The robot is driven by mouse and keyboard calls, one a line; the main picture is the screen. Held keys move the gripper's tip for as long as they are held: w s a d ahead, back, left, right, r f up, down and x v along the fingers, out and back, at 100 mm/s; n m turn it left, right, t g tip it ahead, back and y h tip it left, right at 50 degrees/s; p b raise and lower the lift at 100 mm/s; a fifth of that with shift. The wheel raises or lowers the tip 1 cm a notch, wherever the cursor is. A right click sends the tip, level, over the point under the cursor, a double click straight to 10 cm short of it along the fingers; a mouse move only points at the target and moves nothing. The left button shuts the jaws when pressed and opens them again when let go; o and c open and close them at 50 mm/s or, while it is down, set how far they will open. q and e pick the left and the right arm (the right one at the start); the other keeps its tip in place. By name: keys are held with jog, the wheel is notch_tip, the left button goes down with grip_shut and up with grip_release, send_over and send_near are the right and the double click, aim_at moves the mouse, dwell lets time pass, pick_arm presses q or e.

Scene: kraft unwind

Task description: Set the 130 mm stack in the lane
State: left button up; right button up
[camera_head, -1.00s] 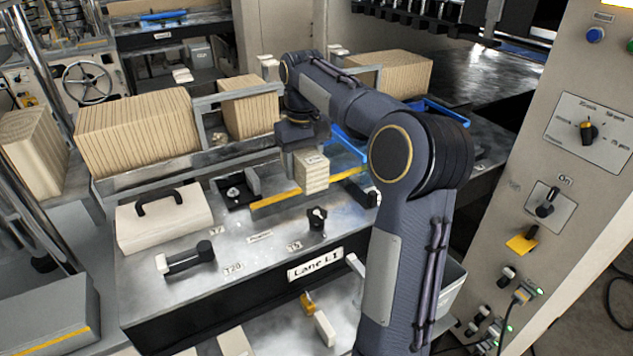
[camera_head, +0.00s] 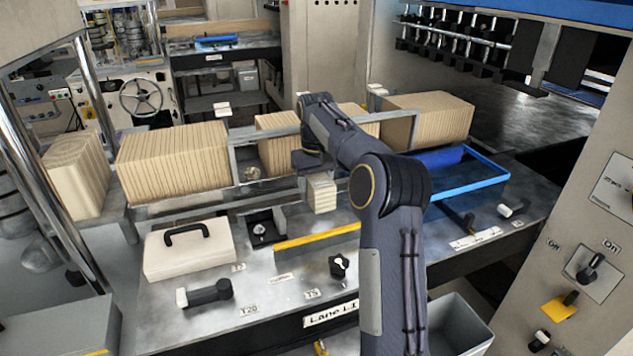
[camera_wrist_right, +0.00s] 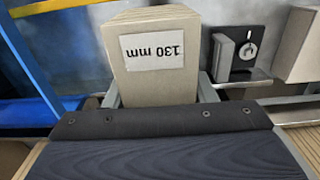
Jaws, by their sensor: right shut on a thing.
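The 130 mm stack (camera_wrist_right: 155,85) is a beige block with a white "130 mm" label, upside down in the right wrist view. My right gripper (camera_wrist_right: 157,100) is shut on it, one grey finger on each side. In the head view the stack (camera_head: 321,193) hangs under my right gripper (camera_head: 316,172), beside the far end of the yellow strip. The lane's label plate, "Lane L1" (camera_head: 331,313), is on the front edge of the metal bench. Whether the stack touches the surface below cannot be told. My left gripper is not in view.
Large beige stacks (camera_head: 172,157) stand in a row behind a grey metal frame. A blue-edged tray (camera_head: 470,188) lies right of my arm. A cream box with black handle (camera_head: 188,249), a black clamp (camera_head: 260,231) and a black knob (camera_head: 339,266) sit on the bench.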

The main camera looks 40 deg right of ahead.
send_over(316, 228)
jog(key=shift+f, duration=3)
jog(key=shift+f+b, duration=1.1)
jog(key=shift+f, duration=1)
jog(key=o, duration=1.2)
jog(key=shift+c, duration=0.2)
jog(key=shift+r+b, duration=0.35)
jog(key=shift+r, duration=3.55)
